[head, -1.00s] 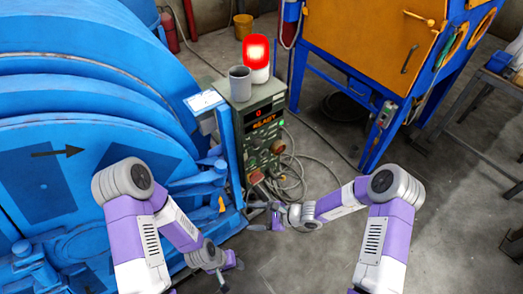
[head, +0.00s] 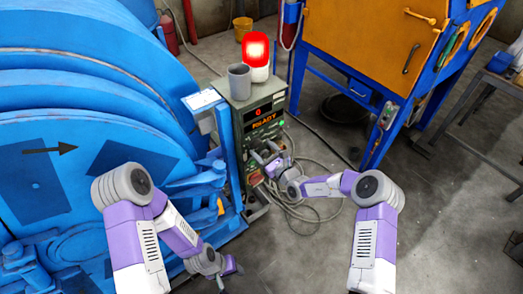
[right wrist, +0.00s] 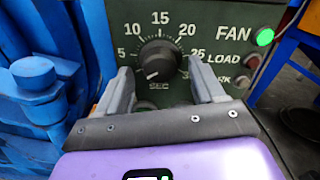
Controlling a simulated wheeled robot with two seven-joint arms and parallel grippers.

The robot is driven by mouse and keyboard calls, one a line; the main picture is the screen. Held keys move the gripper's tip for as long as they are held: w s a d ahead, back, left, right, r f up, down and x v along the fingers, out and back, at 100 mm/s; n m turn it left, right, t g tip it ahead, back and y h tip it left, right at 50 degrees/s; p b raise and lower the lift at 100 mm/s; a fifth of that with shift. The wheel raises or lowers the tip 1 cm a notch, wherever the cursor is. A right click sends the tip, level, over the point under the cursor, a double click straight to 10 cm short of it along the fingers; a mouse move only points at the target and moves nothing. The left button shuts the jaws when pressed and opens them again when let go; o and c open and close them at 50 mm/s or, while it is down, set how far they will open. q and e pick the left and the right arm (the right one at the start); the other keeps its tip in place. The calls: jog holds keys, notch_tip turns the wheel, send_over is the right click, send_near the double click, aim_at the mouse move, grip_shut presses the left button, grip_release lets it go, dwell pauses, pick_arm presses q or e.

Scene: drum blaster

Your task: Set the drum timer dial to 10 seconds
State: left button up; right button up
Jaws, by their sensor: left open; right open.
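The timer dial (right wrist: 157,58) is a black knob on the green control panel (right wrist: 208,20) in the right wrist view. Its scale reads 5 to 25 with SEC below. A small white mark on the knob points to the lower left, below the 5. My right gripper (right wrist: 163,80) is open, with its fingers left and right of the knob's lower part. I cannot tell whether they touch it. In the head view the right gripper (head: 268,158) is in front of the control box (head: 262,97) and hides the dial. My left gripper (head: 231,270) is open and empty, low and away from the box.
The box display (head: 259,117) shows 0 and READY. A grey cup (head: 239,82) and a lit red beacon (head: 256,58) stand on top. The blue drum machine (head: 75,110) is at left. Cables (head: 315,185) lie on the floor. A green FAN light (right wrist: 265,37) glows.

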jog(key=shift+w+a, duration=0.35)
jog(key=shift+w, duration=0.05)
jog(key=c, duration=1)
jog(key=shift+c, duration=0.2)
